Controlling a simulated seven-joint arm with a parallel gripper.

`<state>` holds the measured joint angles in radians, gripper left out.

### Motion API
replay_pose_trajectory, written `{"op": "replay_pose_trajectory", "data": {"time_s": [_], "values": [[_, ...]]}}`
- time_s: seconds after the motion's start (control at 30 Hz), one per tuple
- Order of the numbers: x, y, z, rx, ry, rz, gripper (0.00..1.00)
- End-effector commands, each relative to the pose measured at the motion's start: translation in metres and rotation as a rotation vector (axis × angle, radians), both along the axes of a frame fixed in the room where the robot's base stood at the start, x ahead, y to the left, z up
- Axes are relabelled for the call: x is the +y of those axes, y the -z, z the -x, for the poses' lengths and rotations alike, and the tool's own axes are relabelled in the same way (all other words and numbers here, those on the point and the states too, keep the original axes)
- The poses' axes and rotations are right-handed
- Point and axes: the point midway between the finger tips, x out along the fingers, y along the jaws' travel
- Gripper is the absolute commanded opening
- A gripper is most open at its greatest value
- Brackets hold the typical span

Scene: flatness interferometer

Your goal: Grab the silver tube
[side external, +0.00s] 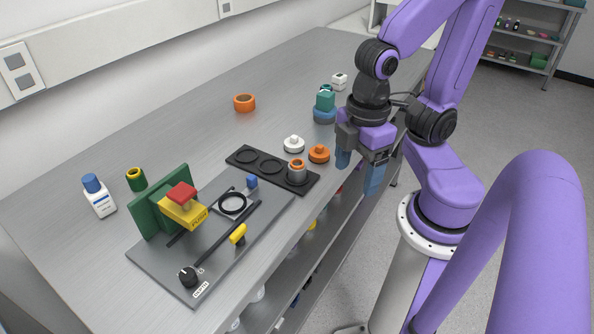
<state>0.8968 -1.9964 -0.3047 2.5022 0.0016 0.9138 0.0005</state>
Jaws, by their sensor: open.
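A short silver-grey tube with an orange ring at its top (297,173), probably the silver tube, stands upright in the nearest round recess of a black holder (243,158). The other two recesses of the holder look empty. My gripper (359,174) is to the right of the tube, near the bench's front edge. Its two blue fingers point down and are apart, with nothing seen between them. The gripper does not touch the tube.
An orange knobbed cap (319,153) and a white one (293,144) lie close behind the tube. A teal-and-blue stack (325,103) stands farther back. The grey instrument plate (182,273) with a green block (150,218) is at left. The back bench is mostly clear.

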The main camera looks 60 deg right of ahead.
Motion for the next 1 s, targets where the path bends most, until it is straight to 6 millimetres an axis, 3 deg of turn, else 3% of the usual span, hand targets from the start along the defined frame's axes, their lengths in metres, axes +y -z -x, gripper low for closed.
{"op": "replay_pose_trajectory", "data": {"time_s": [0.63, 0.77, 1.0], "values": [[0.000, 0.003, -0.001, 0.004, -0.019, 0.027, 0.76], [0.002, 0.013, -0.008, 0.013, -0.111, 0.148, 0.76], [0.009, 0.035, -0.035, 0.018, -0.409, 0.541, 0.76]]}}
